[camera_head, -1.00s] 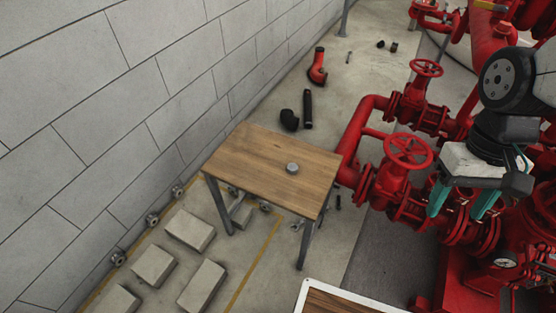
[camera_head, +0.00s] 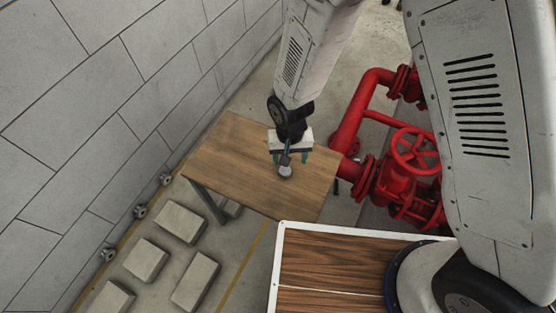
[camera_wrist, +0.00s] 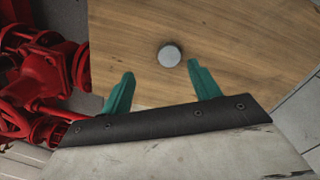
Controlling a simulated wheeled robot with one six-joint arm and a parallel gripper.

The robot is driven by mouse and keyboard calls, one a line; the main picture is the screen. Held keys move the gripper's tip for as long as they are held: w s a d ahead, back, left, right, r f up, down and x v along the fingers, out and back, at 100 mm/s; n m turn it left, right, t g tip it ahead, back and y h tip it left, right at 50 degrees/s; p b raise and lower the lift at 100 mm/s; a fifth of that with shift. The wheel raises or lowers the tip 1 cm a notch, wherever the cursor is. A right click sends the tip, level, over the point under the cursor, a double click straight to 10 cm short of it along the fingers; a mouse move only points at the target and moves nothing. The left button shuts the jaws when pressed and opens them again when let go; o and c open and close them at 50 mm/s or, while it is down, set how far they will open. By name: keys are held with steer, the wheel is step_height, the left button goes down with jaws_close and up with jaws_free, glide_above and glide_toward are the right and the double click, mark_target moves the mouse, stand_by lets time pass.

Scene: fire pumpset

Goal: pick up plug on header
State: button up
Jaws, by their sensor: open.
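The plug is a small round grey piece (camera_head: 285,172) on top of a wooden table (camera_head: 235,150). In the wrist view the plug (camera_wrist: 169,56) lies on the bare tabletop (camera_wrist: 230,30), just beyond the fingertips and between their lines. My gripper (camera_head: 290,160) is over the table at the plug; its green fingers (camera_wrist: 162,80) are spread apart with nothing between them. The height of the fingers above the tabletop is hard to tell. No header with a plug on it is clearly visible.
Red pipes and a valve handwheel (camera_head: 413,150) stand right of the table. A grey block wall (camera_head: 100,90) runs along the left. Several concrete blocks (camera_head: 195,281) lie on the floor. The tabletop around the plug is clear.

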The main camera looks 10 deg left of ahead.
mark_target(285, 170)
steer(key=shift+w+a, duration=0.25)
steer(key=shift+w, duration=0.15)
steer(key=shift+f+m, duration=0.15)
steer(key=shift+m, duration=0.15)
steer(key=f, duration=0.7)
steer(key=shift+s+a+f, duration=0.1)
steer(key=shift+a+f, duration=0.2)
steer(key=shift+a, duration=0.1)
steer(key=c, duration=1.1)
